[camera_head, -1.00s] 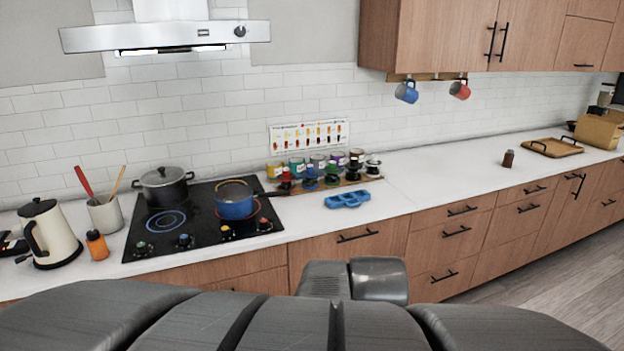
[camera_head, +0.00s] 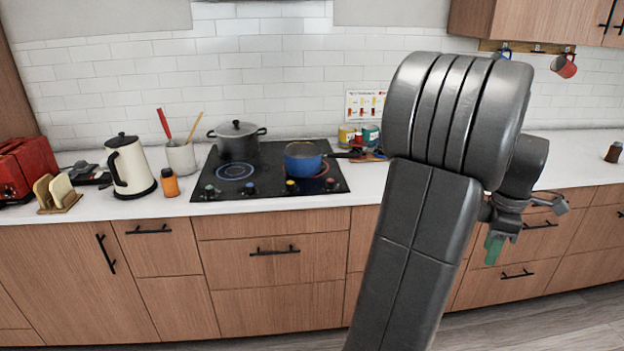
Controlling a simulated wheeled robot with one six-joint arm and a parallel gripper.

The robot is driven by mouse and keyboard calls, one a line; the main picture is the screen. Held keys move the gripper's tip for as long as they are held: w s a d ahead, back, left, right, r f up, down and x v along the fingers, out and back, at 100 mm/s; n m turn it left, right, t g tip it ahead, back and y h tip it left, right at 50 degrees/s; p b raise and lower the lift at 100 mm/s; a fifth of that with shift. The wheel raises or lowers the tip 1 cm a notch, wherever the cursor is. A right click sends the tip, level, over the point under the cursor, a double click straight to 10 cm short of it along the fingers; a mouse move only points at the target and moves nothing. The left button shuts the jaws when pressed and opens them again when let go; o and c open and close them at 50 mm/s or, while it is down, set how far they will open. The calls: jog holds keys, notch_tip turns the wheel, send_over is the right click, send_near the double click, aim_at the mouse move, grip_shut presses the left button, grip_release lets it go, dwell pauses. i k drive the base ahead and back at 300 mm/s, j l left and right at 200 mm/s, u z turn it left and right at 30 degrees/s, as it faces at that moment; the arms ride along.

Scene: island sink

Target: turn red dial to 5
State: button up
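The black cooktop (camera_head: 232,202) is set in the white counter, left of centre. The red dial (camera_head: 329,184) is the rightmost of the knobs along its front edge; its setting is too small to read. Left of it are a yellow dial (camera_head: 291,186), a blue dial (camera_head: 249,190) and a green dial (camera_head: 209,190). My gripper (camera_head: 505,232) hangs at the right, in front of the drawers and well right of the dials. A green part shows at its lower end. Its fingers are too small and partly hidden to tell whether they are open.
A blue pan (camera_head: 303,158) sits on the right burner, its handle pointing right, with a red-lit ring around it. A grey pot (camera_head: 237,142) stands behind. A kettle (camera_head: 129,165), orange bottle (camera_head: 170,183) and utensil crock (camera_head: 181,157) stand left. My arm hides the counter right of the cooktop.

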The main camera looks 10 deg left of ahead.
aim_at(330, 183)
jog(key=i+u, duration=0.15)
jog(key=u, duration=0.2)
jog(key=i+j+u, duration=0.1)
jog(key=u, duration=0.25)
jog(key=i+u, duration=0.3)
jog(key=i+l, duration=0.15)
jog(key=i, duration=0.3)
jog(key=i+l, duration=0.2)
jog(key=i, duration=0.2)
